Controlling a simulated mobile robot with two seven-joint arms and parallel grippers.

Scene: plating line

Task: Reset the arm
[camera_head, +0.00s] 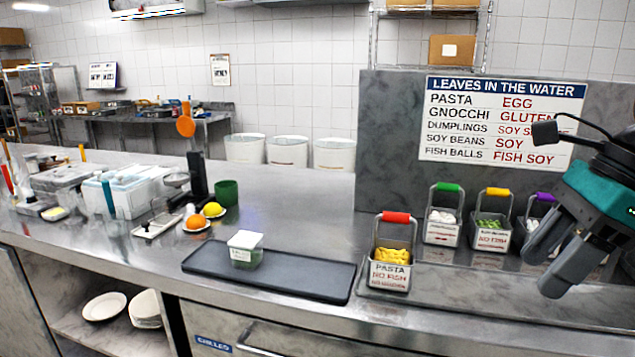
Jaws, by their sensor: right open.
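My right gripper (553,266) is at the right edge of the head view. Its two grey fingers are apart, with nothing seen between them. It hangs in front of the grey panel, close to the basket with the purple handle (545,197) and partly covering it. My left gripper is not in view.
A red-handled pasta basket (391,276), a green-handled basket (442,232) and a yellow-handled basket (491,236) stand on the steel counter. A lidded container (245,249) sits on a dark tray (310,279). Fruit, a green cup (227,193) and tubs crowd the left.

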